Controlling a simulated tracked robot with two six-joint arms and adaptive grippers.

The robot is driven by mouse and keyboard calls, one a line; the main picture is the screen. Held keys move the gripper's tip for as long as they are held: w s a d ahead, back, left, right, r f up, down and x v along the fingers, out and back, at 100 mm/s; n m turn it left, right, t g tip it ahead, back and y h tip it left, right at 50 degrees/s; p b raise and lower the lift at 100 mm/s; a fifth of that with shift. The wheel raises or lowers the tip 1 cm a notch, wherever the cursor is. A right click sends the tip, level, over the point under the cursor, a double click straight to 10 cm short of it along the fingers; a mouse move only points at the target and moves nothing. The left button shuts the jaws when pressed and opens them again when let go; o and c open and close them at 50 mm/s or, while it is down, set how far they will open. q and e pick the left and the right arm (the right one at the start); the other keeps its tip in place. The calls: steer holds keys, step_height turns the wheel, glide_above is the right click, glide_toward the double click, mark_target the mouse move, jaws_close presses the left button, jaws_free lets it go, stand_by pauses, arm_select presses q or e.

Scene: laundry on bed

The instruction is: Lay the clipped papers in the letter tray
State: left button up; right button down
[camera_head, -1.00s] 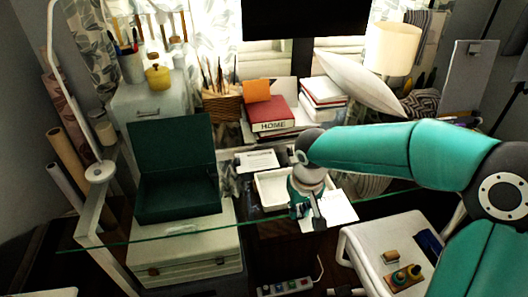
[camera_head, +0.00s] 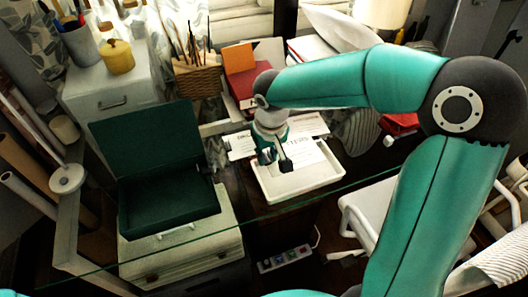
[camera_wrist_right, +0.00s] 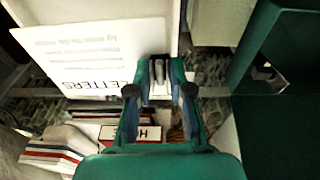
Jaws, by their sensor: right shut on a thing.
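The white letter tray (camera_head: 304,193) is on the desk by the glass edge in the head view. My right gripper (camera_head: 276,161) is over the tray's left half, shut on the clip of the white papers (camera_head: 308,158). The papers extend right from the clip, over the tray; whether they touch its floor I cannot tell. In the right wrist view the clip (camera_wrist_right: 158,74) is between the fingertips (camera_wrist_right: 160,92), and the papers (camera_wrist_right: 90,50) show printed lines. The word LETTERS shows along their lower edge. My left gripper is not in view.
An open dark green box (camera_head: 165,195) stands left of the tray. Behind are a pencil basket (camera_head: 196,80) and a red book (camera_head: 243,88), marked HOME in the wrist view. A power strip (camera_head: 285,259) lies below the desk. A white cart (camera_head: 365,208) stands right.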

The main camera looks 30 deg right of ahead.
steer(key=shift+s+d+f, duration=0.1)
steer(key=shift+s+f, duration=0.05)
steer(key=shift+f, duration=0.15)
step_height(320, 180, down, 2)
steer(key=shift+p, duration=0.35)
steer(key=shift+s+f+b, duration=0.1)
steer(key=shift+f+b, duration=0.75)
steer(key=shift+f, duration=0.25)
steer(key=shift+f+b, duration=1.35)
steer(key=shift+f, duration=0.1)
steer(key=c, duration=1)
jaws_free()
steer(key=shift+r, duration=0.1)
steer(key=r, duration=0.4)
steer(key=s+r, duration=0.1)
steer(key=r, duration=0.6)
steer(key=shift+s+a+r, duration=0.3)
steer(key=shift+a, duration=0.05)
